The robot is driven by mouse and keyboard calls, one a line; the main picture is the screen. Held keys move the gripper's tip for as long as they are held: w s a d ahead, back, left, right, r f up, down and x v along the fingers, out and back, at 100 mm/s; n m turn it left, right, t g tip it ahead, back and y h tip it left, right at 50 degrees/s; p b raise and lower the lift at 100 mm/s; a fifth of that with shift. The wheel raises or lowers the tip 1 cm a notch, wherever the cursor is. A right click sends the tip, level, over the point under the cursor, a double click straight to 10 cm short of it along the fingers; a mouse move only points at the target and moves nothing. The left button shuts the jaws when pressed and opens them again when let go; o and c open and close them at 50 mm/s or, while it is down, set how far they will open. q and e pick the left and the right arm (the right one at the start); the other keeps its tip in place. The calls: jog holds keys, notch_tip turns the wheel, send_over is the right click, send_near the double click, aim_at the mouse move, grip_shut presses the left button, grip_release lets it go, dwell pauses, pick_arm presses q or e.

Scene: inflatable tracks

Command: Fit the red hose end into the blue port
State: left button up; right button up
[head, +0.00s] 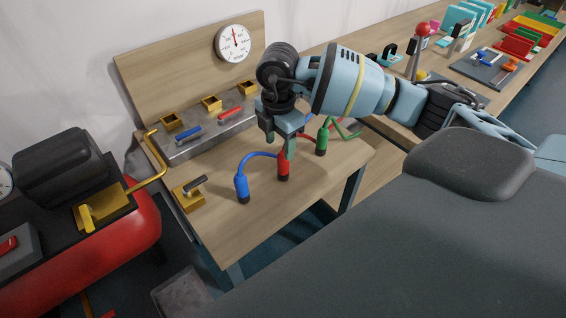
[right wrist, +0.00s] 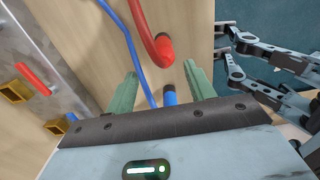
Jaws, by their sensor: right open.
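The red hose end (head: 283,165) stands on the small wooden table, between the blue and green hose ends; it also shows in the right wrist view (right wrist: 165,48), beyond my fingertips. My right gripper (head: 279,146) is open just above it, fingers pointing down, with one finger overlapping it in the head view. Between the fingers (right wrist: 162,90) in the right wrist view the blue hose end shows beneath, partly hidden by the gripper body. The grey metal block (head: 207,137) behind has several gold sockets, a blue bar (head: 188,135) and a red bar (head: 231,116). No socket looks clearly blue.
The blue hose end (head: 241,189) stands left of the red one, the green hose end (head: 322,141) right. A gold fitting with a dark lever (head: 188,193) sits at the table's left. The front strip of the table is clear.

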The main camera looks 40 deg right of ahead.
aim_at(283, 163)
jog(key=shift+d+f, duration=0.1)
jog(key=shift+f, duration=1.15)
jog(key=shift+s+d+f, duration=0.15)
jog(key=shift+f, duration=1.15)
jog(key=shift+s+d+f, duration=0.15)
jog(key=shift+f, duration=1.15)
jog(key=c, duration=1.1)
jog(key=shift+r, duration=0.1)
